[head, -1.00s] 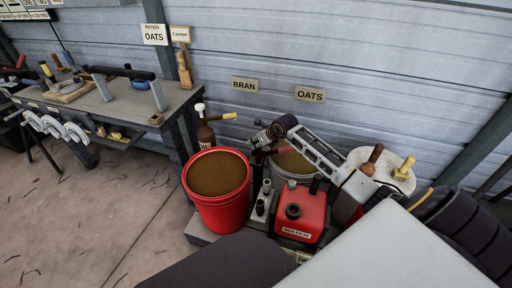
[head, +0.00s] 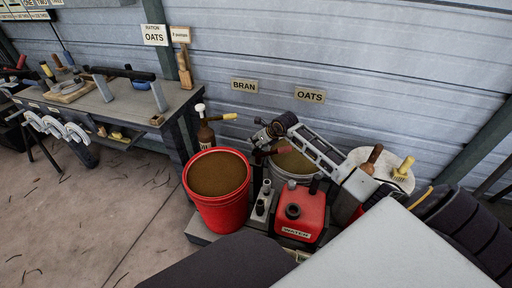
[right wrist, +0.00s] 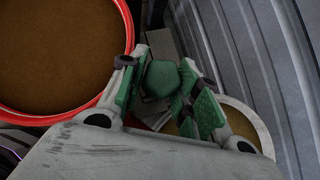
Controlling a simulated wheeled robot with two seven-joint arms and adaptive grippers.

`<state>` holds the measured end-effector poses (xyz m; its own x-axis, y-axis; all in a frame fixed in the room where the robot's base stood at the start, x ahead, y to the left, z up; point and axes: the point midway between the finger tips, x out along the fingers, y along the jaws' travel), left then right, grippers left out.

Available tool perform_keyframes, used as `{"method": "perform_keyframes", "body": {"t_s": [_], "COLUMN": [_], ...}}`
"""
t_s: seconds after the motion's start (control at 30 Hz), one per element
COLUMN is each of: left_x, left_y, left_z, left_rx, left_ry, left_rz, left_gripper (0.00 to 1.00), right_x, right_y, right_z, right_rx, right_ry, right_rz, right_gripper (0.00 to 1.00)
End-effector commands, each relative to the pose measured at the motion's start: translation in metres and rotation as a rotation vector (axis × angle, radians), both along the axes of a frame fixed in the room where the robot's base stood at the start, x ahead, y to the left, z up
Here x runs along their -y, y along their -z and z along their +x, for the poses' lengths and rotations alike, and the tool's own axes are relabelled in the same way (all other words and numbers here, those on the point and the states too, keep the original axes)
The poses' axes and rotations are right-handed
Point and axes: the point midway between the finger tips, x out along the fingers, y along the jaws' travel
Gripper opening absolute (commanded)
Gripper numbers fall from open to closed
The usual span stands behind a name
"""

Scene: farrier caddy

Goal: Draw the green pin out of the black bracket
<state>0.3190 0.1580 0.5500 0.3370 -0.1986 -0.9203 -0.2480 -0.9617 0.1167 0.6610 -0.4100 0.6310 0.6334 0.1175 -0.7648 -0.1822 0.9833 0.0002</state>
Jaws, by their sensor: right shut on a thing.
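My right gripper (right wrist: 163,82) shows large in the right wrist view, its green-padded fingers closed on either side of a rounded green piece, the green pin (right wrist: 163,78). The pin's lower part is hidden. In the head view my right arm reaches in from the lower right, and the right gripper (head: 261,150) is small and dark between the red bucket and the grey bucket. I cannot make out the pin there. I cannot pick out the black bracket in either view. My left gripper is not in view.
The red bucket (head: 184,199) of brown feed stands close left of the gripper, the grey bucket (head: 292,179) just right. A red water can (head: 312,212) stands in front. The corrugated wall is close behind; a workbench (head: 130,101) stands left.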

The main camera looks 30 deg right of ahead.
Motion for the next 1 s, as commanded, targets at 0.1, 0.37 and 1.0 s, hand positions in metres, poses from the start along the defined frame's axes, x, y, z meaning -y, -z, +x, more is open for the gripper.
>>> {"method": "perform_keyframes", "body": {"t_s": [0.1,0.37,1.0], "left_x": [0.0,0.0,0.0], "left_y": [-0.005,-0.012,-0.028], "left_z": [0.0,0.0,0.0], "left_rx": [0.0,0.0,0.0], "left_ry": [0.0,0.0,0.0], "left_rz": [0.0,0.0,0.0], "left_gripper": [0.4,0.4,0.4], "right_x": [0.0,0.0,0.0], "right_y": [-0.006,-0.016,-0.038], "right_z": [0.0,0.0,0.0], "right_rx": [0.001,0.001,0.0], "right_ry": [-0.001,0.0,0.0], "right_rz": [0.0,-0.001,0.0], "right_gripper": [0.0,0.0,0.0]}}
